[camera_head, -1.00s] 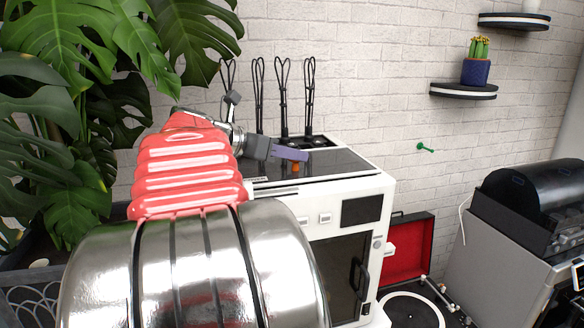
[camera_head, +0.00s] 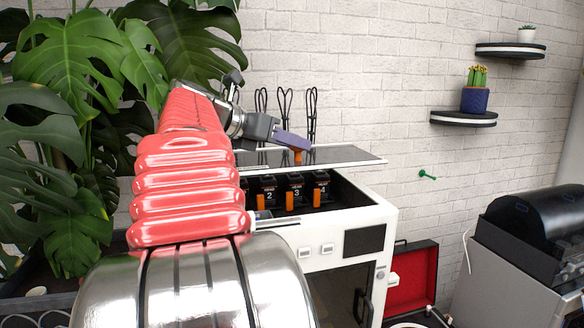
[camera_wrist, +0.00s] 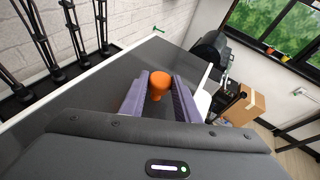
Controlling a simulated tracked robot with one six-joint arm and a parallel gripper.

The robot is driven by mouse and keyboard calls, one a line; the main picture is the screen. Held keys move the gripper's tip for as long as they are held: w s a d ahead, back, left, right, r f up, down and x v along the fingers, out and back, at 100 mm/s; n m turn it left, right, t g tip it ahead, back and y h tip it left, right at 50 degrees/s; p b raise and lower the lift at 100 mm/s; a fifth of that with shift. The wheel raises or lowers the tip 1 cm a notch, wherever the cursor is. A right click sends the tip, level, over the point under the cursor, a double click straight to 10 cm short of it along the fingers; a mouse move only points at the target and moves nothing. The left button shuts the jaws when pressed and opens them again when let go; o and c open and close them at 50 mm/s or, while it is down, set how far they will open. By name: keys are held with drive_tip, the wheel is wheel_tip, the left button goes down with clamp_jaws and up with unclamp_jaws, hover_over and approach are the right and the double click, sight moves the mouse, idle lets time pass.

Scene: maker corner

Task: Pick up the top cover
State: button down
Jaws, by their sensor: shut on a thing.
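The top cover (camera_head: 345,155) is a dark flat panel with a light edge and an orange knob (camera_head: 297,157). In the head view it is lifted clear above the white printer (camera_head: 372,217). My gripper (camera_head: 296,142) is shut on the orange knob and holds the cover up, roughly level. In the wrist view the knob (camera_wrist: 159,84) sits between the two purple fingers, with the dark cover (camera_wrist: 100,98) beneath. Under the cover, numbered black units (camera_head: 294,191) with orange parts show inside the open top. My arm hides the left part of the printer and cover.
Black looped holders (camera_head: 311,112) stand behind the cover, close to the brick wall. Large plant leaves (camera_head: 75,85) crowd the left. Wall shelves (camera_head: 463,118) hang at upper right. A red-lined case (camera_head: 410,280) and a grey machine (camera_head: 510,255) stand to the right.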

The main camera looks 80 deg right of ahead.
wheel_tip(320, 180, up, 8)
drive_tip(key=shift+r, duration=0.15)
drive_tip(key=shift+s, duration=0.1)
idle(0.8)
